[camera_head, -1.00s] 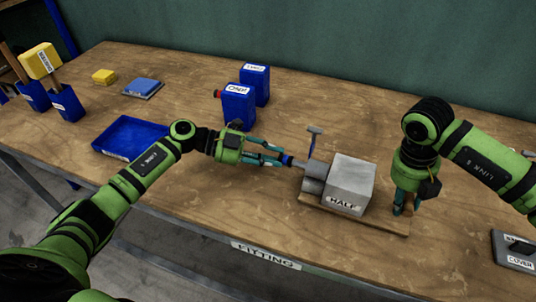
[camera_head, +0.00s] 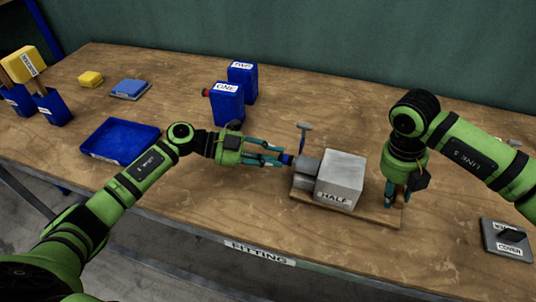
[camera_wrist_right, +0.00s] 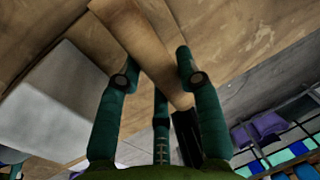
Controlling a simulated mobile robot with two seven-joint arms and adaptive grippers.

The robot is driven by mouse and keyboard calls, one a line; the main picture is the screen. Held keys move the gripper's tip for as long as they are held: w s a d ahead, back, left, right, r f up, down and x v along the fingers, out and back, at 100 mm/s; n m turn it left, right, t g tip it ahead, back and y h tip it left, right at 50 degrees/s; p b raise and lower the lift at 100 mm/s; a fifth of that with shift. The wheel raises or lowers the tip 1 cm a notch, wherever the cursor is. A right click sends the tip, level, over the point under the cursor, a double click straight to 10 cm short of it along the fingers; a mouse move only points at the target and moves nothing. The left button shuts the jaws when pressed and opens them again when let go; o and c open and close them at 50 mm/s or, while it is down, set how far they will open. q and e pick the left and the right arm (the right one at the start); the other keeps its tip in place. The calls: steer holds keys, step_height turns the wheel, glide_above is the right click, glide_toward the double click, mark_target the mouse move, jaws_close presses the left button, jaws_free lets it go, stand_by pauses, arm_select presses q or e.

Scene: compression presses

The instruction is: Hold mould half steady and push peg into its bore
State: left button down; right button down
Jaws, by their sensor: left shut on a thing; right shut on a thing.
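The mould half (camera_head: 342,178) is a grey block labelled HALF. It sits on a wooden board, with grey stepped parts (camera_head: 306,166) at its left side. My left gripper (camera_head: 283,160) is shut on the peg, whose blue part (camera_head: 288,160) shows at the fingertips, close against the grey parts. The peg's front end and the bore are hidden, so I cannot tell how deep it sits. My right gripper (camera_head: 396,194) points down at the board's right end.
A T-shaped upright (camera_head: 303,136) stands just behind the grey parts. Blue containers ONE (camera_head: 228,104) and TWO (camera_head: 242,80) stand behind my left gripper. A blue tray (camera_head: 120,140) lies left, a COVER plate (camera_head: 508,240) right. The front bench is clear.

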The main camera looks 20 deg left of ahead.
arm_select(q)
steer(key=shift+d, duration=0.6)
steer(key=c, duration=0.9)
jaws_free()
steer(key=v, duration=1.2)
steer(key=shift+s+r, duration=0.1)
